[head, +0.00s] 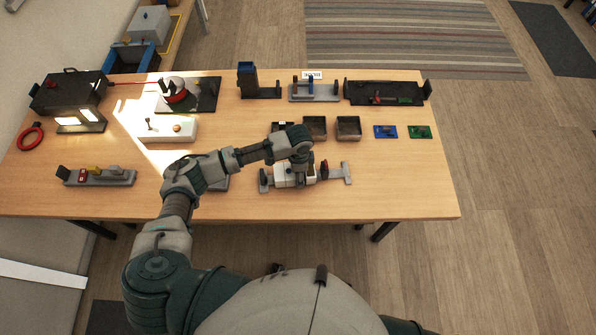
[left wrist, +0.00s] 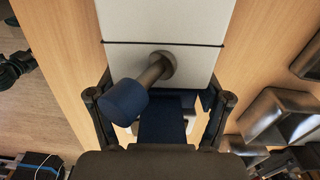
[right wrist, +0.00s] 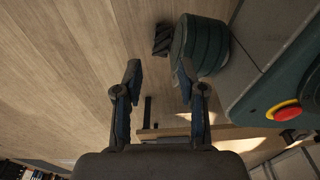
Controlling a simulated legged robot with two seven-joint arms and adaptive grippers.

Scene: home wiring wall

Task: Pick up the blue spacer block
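A dark blue block (left wrist: 162,122) shows between the fingers of my left gripper (left wrist: 160,100) in the left wrist view, partly hidden by a blue-capped knob (left wrist: 125,98) on a grey rod. The two fingers are spread wide, with gaps at both sides of the block. I cannot tell whether this is the spacer block. In the head view my left gripper (head: 298,152) hangs over the white-and-grey fixture (head: 335,173) near the table's front edge and hides part of it. My right gripper (right wrist: 160,72) is open and empty, below or beside the table edge.
The wooden table (head: 410,190) also holds small open bins (head: 348,128), blue (head: 385,131) and green (head: 420,131) plates, a tall blue holder (head: 247,78) and a rack with upright pegs (head: 315,92). A white switch box (head: 165,128) stands left. The front right of the table is clear.

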